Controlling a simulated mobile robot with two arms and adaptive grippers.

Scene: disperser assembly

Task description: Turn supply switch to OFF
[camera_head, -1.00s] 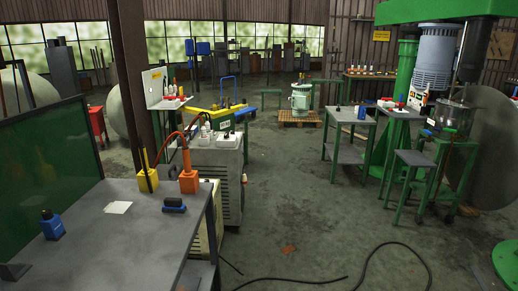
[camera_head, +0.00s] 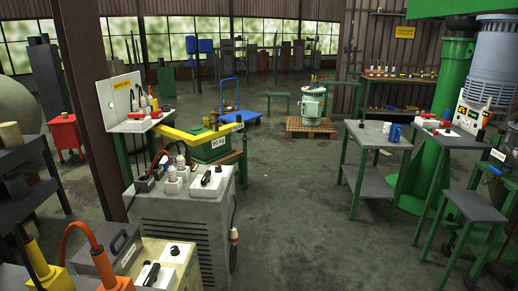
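No view labels the supply switch legibly, and I cannot tell which control it is. A white box with a black switch (camera_head: 207,181) sits on top of the grey cabinet (camera_head: 190,228). A cream unit (camera_head: 188,272) in front has a black handle (camera_head: 149,274) and a round black knob (camera_head: 175,250). At the right, a white control panel (camera_head: 468,118) with coloured buttons is by the green machine (camera_head: 437,130). The switch positions are too small to read. Neither of my grippers is in view.
A rusty post (camera_head: 88,100) stands at the left. Orange (camera_head: 115,284) and yellow (camera_head: 45,277) connectors are at the bottom left. A green-legged table (camera_head: 375,137) stands right of centre. The concrete floor (camera_head: 285,215) between is clear.

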